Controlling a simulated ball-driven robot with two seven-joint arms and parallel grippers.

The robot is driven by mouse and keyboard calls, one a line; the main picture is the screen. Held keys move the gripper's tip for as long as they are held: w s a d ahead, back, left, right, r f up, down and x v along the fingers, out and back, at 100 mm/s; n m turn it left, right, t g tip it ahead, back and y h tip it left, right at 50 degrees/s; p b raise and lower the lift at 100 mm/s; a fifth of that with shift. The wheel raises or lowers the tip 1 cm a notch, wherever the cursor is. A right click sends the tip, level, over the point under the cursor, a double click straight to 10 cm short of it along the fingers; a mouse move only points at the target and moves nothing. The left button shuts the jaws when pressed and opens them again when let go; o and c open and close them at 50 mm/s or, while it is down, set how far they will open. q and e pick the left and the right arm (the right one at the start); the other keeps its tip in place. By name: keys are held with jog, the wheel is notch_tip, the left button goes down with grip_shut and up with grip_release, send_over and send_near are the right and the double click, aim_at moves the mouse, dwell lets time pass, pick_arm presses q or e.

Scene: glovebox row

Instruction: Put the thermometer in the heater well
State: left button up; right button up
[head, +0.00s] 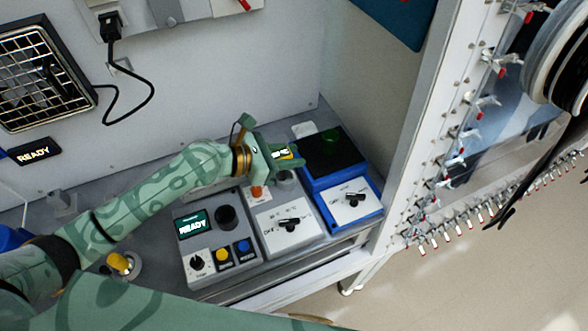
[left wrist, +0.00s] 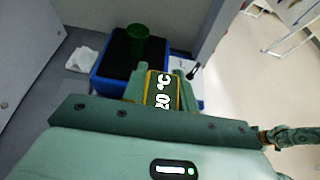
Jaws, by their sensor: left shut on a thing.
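The thermometer (head: 283,153) is a yellow-edged piece with a display, held in my left gripper (head: 285,166). The left wrist view shows its display (left wrist: 162,92) reading 20 °C between the jaws. The gripper is shut on it, above the back of the white-topped unit with a dial (head: 271,226). The lower part of the thermometer is hidden. A dark round well (head: 226,216) opens in the grey unit with the READY screen (head: 193,224), left of the gripper and apart from it. No label tells which unit is the heater. My right gripper is out of view.
A blue unit (head: 319,186) with a black top stands right of the gripper, bearing a green cup (head: 331,136); the cup also shows in the left wrist view (left wrist: 138,40). White tissue (head: 304,130) lies behind. A yellow-topped knob (head: 119,262) stands front left. The right wall (head: 400,130) bounds the bench.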

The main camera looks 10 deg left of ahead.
aim_at(293, 173)
pick_arm(q)
jog(key=shift+w+d+f+b, duration=0.1)
jog(key=shift+w+f+b, duration=0.15)
jog(key=shift+w+f, duration=0.3)
jog(key=shift+w+f+b, duration=0.25)
jog(key=shift+w+f, duration=0.1)
jog(key=shift+f, duration=0.3)
jog(key=f, duration=0.1)
jog(key=f+b, duration=0.2)
jog(key=f, duration=0.1)
jog(key=shift+w+d, duration=0.1)
jog(key=shift+w, duration=0.25)
jog(key=shift+r, duration=0.15)
jog(key=o, duration=1)
